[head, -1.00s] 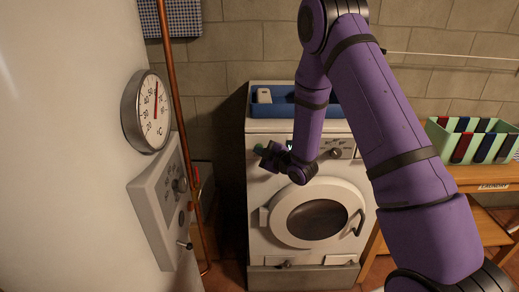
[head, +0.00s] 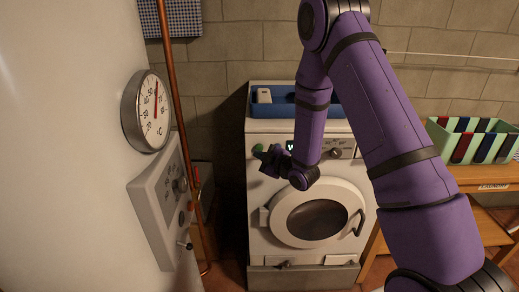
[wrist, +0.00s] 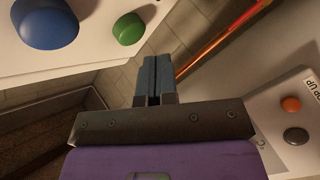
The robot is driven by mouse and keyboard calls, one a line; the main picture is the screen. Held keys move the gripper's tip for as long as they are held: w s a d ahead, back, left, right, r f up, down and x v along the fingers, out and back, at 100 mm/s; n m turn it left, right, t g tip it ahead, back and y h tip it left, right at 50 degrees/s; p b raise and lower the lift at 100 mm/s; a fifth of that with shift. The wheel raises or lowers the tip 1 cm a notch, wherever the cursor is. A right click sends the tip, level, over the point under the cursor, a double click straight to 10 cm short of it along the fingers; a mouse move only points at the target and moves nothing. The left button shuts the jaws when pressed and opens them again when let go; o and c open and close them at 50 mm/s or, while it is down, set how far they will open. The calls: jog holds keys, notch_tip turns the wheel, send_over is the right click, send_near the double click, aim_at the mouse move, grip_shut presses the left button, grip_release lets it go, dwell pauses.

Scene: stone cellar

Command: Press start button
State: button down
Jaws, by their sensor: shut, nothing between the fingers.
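A round green button (head: 257,148) is on the upper left of the white washing machine's (head: 258,215) front panel. It is also in the wrist view (wrist: 128,28), beside a larger blue button (wrist: 48,25). No label naming either as start is readable. My gripper (head: 258,155) is in front of the panel, just below and right of the green button in the head view. In the wrist view its fingers (wrist: 153,72) are shut together and empty, with the green button to their upper left. I cannot tell whether they touch the panel.
A blue tray (head: 328,107) sits on the machine. The round door (head: 281,213) is below the panel. A white boiler with a gauge (head: 146,111) and grey control box (head: 160,205) stands left, near a copper pipe (head: 172,75). A striped bin (head: 440,137) is right.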

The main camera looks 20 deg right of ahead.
jog(key=shift+s+a, duration=0.25)
jog(key=shift+s, duration=0.45)
jog(key=shift+s+a, duration=0.2)
jog(key=shift+s, duration=0.5)
jog(key=shift+s+a, duration=0.25)
jog(key=shift+s, duration=0.45)
jog(key=shift+r, duration=0.1)
jog(key=s+d+r+m+g+h, duration=0.1)
jog(key=s+d+r+m+h, duration=0.15)
jog(key=r, duration=0.35)
jog(key=s+d+r+m+g+h, duration=0.2)
jog(key=r+m, duration=0.1)
jog(key=r, duration=0.4)
jog(key=s+d+r+m+g+h, duration=0.1)
jog(key=s+d+r+m+h, duration=0.15)
jog(key=r, duration=0.35)
jog(key=s+r+m+g, duration=0.3)
jog(key=s+r, duration=0.1)
jog(key=s, duration=0.9)
jog(key=s+r+m+g+h, duration=0.1)
jog(key=s+r+m+g, duration=0.2)
jog(key=s, duration=1.1)
notch_tip(320, 180, up, 2)
jog(key=shift+s+d+r+m, duration=0.25)
jog(key=shift+d+m, duration=0.1)
jog(key=shift+m, duration=0.35)
